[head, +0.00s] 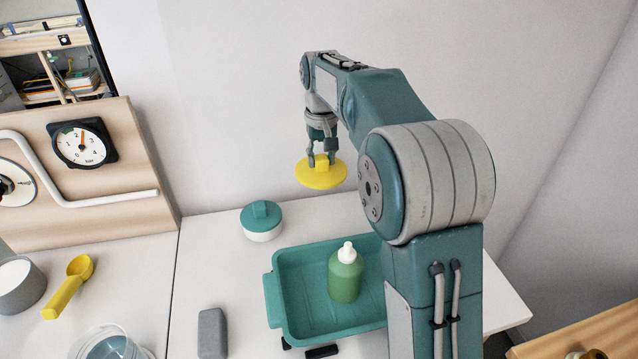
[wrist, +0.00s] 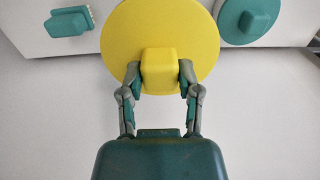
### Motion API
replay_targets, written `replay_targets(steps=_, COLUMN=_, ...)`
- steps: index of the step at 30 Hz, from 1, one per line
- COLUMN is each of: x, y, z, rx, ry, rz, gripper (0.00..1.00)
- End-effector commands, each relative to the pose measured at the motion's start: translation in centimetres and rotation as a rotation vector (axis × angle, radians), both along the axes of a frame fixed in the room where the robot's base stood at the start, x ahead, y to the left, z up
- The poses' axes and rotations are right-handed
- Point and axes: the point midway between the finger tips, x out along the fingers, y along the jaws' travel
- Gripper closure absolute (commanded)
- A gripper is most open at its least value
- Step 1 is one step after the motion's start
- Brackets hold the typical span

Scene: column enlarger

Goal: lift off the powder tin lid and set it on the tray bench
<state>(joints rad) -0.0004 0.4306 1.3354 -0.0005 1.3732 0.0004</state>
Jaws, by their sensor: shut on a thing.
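A round yellow lid (head: 321,176) with a block-shaped knob is held up in the air above the back of the white tray bench (head: 232,284). My gripper (head: 321,159) is shut on its knob from above. In the wrist view the lid (wrist: 160,28) fills the top middle, and both fingers of my gripper (wrist: 160,76) press on the knob's sides. The lid is clear of the bench. No open tin shows beneath it. A white tin with a teal lid (head: 261,221) stands on the bench's back left, and its lid is on.
A teal tray (head: 300,328) holds a green bottle (head: 345,276) with a white cap. A grey block (head: 212,333) lies left of the tray. A yellow scoop (head: 68,288) and grey cup (head: 20,287) are on the left bench. Bench between the tin and grey block is bare.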

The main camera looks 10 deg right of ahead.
Motion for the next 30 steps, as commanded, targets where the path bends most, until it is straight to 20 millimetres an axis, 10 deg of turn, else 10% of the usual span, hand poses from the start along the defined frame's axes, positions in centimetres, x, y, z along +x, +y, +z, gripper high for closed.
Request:
replay_targets(steps=18, x=-0.3, y=0.0, z=-8.7, rx=0.0, ry=0.002, rz=0.0, gripper=1.0)
replay_targets(steps=30, x=-0.4, y=0.0, z=-9.2, rx=0.0, ry=0.0, rz=0.0, gripper=1.0)
